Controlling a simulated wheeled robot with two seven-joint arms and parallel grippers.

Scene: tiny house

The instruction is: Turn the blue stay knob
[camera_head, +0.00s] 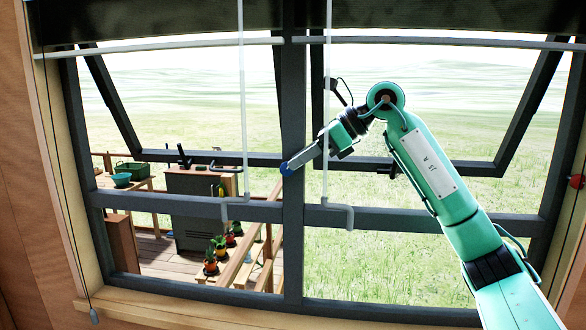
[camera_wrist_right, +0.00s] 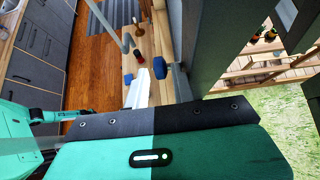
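The blue stay knob (camera_head: 286,169) shows in the head view as a small round spot against the dark upright between the two windows. My right gripper (camera_head: 291,165) reaches in from the right, and its grey finger end is at the knob. Whether it touches or grips the knob cannot be told. In the right wrist view a larger blue piece (camera_wrist_right: 178,82) and a smaller blue piece (camera_wrist_right: 128,78) show beside a pale bar. I cannot tell which is the knob. The finger gap is not clear. My left gripper is not in view.
Two top-hung window panes (camera_head: 408,165) stand tilted outward. Pale stay rods (camera_head: 243,110) hang in front of the glass. A red knob (camera_head: 577,181) is at the right frame. A deck with potted plants (camera_head: 220,246) lies outside. Grey cabinets (camera_wrist_right: 32,58) stand behind in the wrist view.

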